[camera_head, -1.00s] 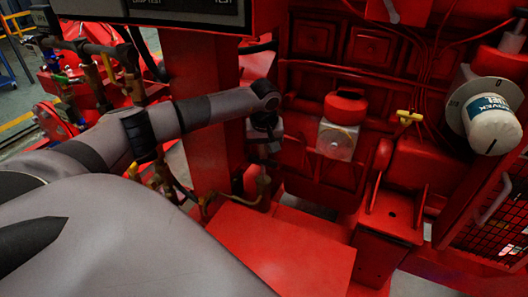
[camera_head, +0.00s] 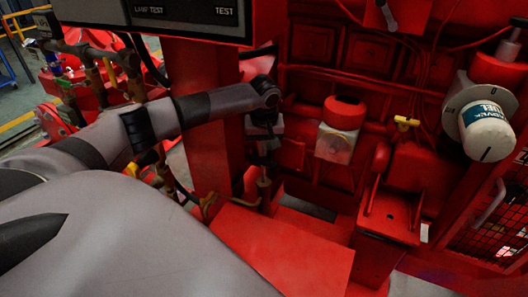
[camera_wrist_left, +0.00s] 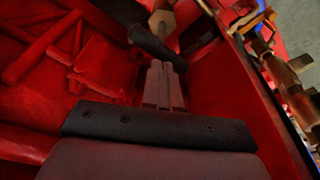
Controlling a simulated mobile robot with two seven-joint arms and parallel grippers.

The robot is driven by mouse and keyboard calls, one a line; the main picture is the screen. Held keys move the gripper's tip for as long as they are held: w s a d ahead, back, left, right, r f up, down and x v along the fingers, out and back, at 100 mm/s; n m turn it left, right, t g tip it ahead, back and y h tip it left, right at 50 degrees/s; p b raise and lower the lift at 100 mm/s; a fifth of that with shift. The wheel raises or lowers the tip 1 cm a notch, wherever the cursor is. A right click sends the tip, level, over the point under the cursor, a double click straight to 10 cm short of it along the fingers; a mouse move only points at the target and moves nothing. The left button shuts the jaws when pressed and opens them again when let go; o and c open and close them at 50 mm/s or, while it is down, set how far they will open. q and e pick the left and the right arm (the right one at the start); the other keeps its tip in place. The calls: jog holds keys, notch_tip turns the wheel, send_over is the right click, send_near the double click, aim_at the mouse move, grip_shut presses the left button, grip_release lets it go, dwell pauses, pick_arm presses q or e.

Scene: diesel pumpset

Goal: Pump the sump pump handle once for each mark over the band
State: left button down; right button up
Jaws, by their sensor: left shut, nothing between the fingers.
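My left gripper (camera_head: 264,158) hangs below its wrist beside the red column, small and dark in the head view. In the left wrist view its fingers (camera_wrist_left: 162,86) are together, with nothing between them. A dark bar (camera_wrist_left: 150,38) crosses just beyond the fingertips, in front of a brass-coloured fitting (camera_wrist_left: 163,22); the bar may be the pump handle, and I cannot tell whether the fingers touch it. In the head view a brass-coloured upright piece (camera_head: 263,188) shows below the gripper. I cannot make out the marks or the band. My right gripper is not in view.
The red column (camera_head: 206,150) stands just left of the gripper. A red-capped clear bowl (camera_head: 337,145), a yellow tap (camera_head: 406,123) and a white canister (camera_head: 487,131) are to the right. A flat red cover (camera_head: 285,250) lies below. A dark panel (camera_head: 165,14) overhangs above.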

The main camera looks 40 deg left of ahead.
aim_at(264, 161)
pick_arm(q)
jog(key=shift+f, duration=0.1)
jog(key=shift+s+f+b, duration=0.1)
jog(key=shift+f+b, duration=2.1)
jog(key=shift+f, duration=1.25)
jog(key=shift+r, duration=0.25)
jog(key=shift+r+p, duration=2.85)
jog(key=shift+r, duration=0.4)
jog(key=shift+r, duration=0.1)
notch_tip(264, 161, up, 6)
jog(key=p, duration=0.5)
